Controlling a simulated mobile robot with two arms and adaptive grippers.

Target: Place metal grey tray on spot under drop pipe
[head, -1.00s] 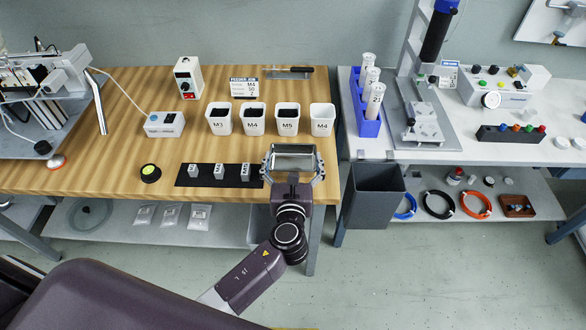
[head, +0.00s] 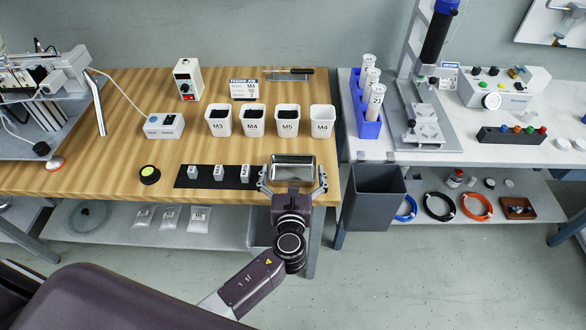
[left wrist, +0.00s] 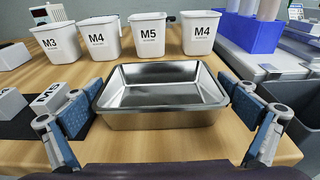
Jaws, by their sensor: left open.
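The metal grey tray (head: 292,172) is a shiny, empty, open rectangular tray. It sits upright on the wooden bench near its front right corner, and it fills the middle of the left wrist view (left wrist: 160,118). My left gripper (head: 292,182) is open at the tray's near side, with one finger towards each short side. In the left wrist view small gaps show between the blue pads and the tray. A bent silver pipe (head: 98,104), which looks like the drop pipe, comes down at the bench's left. No marked spot is clear under it. My right gripper is out of view.
White bins (head: 254,121) stand in a row behind the tray. A black mat (head: 204,183) with small labelled blocks lies just left of it. A dark bin (head: 374,196) hangs at right.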

